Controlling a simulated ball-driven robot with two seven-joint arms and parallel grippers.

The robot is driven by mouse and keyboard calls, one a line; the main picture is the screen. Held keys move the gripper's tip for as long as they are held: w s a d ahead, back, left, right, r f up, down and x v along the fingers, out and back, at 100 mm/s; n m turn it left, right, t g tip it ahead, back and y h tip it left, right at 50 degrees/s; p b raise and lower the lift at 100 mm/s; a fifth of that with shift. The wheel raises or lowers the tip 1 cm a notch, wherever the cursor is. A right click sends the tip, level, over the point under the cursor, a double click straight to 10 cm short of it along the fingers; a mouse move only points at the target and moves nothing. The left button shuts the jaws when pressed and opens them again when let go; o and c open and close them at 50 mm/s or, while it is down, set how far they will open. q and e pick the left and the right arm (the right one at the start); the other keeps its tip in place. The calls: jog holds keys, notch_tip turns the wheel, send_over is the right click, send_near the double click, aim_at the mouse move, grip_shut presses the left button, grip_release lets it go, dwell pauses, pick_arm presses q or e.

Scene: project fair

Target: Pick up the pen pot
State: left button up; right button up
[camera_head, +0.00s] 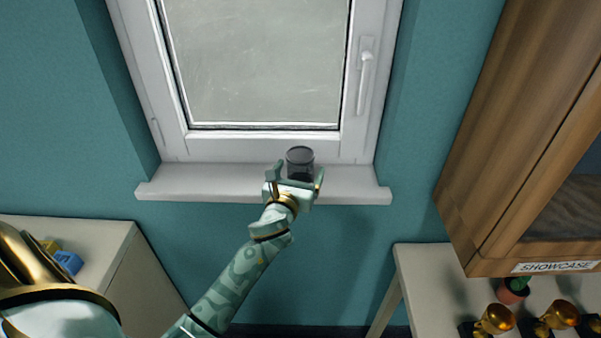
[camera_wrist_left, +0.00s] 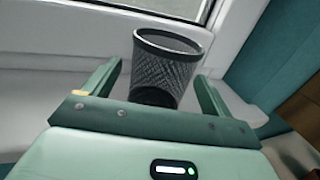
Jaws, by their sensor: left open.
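The pen pot (camera_head: 299,157) is a dark mesh cup standing upright on the white windowsill (camera_head: 350,185), below the window. My left gripper (camera_head: 293,175) reaches up to it from below, with its fingers open on either side of the pot's near part. In the left wrist view the pot (camera_wrist_left: 165,68) stands between and a little beyond the two open fingers, with gaps on both sides. The pot's lower part is partly hidden by the gripper in the head view. My right gripper is not in view.
The window frame (camera_head: 245,148) rises just behind the pot. A white cabinet (camera_head: 85,235) with blue and yellow items is at left. A wooden showcase (camera_head: 500,150) is at right, above a table (camera_head: 425,285) with gold trophies and a small potted plant (camera_head: 513,290).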

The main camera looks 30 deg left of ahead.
pick_arm(q)
jog(key=shift+x, duration=0.95)
jog(key=c, duration=1.1)
